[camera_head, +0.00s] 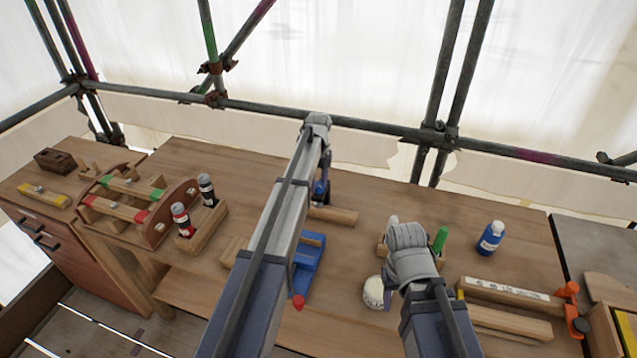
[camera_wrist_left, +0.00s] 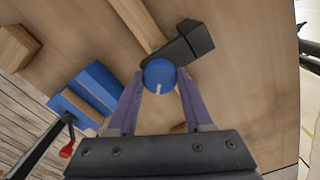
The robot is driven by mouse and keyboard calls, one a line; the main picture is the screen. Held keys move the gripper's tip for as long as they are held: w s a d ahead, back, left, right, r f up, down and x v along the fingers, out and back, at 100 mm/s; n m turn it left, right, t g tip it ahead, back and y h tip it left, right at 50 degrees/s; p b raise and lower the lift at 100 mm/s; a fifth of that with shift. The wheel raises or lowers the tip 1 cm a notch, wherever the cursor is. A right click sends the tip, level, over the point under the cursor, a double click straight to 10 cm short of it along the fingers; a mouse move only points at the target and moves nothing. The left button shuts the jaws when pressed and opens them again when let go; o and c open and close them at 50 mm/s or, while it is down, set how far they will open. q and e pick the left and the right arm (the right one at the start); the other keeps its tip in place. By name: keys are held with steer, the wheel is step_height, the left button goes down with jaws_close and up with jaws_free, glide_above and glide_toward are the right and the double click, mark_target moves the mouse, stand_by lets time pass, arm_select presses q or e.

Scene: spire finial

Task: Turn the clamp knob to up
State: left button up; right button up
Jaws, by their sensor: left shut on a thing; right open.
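In the left wrist view, the round blue clamp knob (camera_wrist_left: 159,76) has a white pointer line running from its middle toward the bottom of the picture. It sits on a black clamp block (camera_wrist_left: 190,44) beside a wooden bar (camera_wrist_left: 138,22). My left gripper (camera_wrist_left: 158,84) is shut on the knob, with a purple finger on each side.
A blue fixture (camera_head: 308,262) with a red-tipped lever stands near the left arm. A blue bottle (camera_head: 491,238), a green-topped item (camera_head: 440,239) and a white round tub (camera_head: 374,293) are around the right arm. A wooden rack (camera_head: 157,232) stands left. Scaffold tubes (camera_head: 380,125) cross behind.

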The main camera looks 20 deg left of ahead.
arm_select(q)
jaws_close()
steer(key=shift+n, duration=0.3)
